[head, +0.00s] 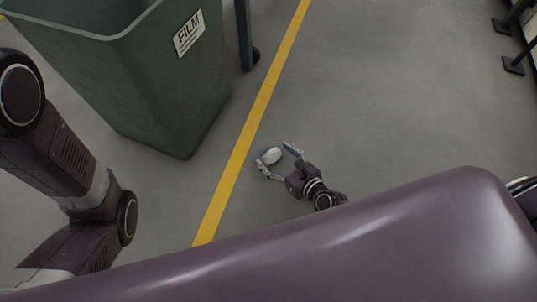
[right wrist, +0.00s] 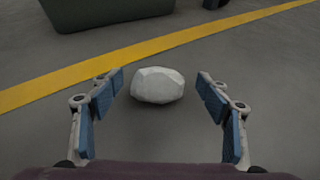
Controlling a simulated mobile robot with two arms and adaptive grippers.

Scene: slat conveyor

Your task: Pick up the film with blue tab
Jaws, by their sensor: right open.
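A crumpled white lump (head: 271,155), which looks like wadded film, lies on the grey floor to the right of the yellow line. In the right wrist view the white lump (right wrist: 158,85) sits ahead, between the two fingers and near their tips. I see no blue tab on it in either view. My right gripper (head: 277,157) is open, low over the floor, with a finger on each side of the lump. In the wrist view gaps show between the lump and both blue finger pads. My left arm shows at the left, but its gripper is out of the picture.
A large green bin (head: 165,85) with a FILM label (head: 188,34) stands at the upper left, beyond the yellow floor line (head: 250,125). A dark post (head: 244,35) stands next to it. Dark stand feet (head: 513,65) are at the upper right. The floor between is clear.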

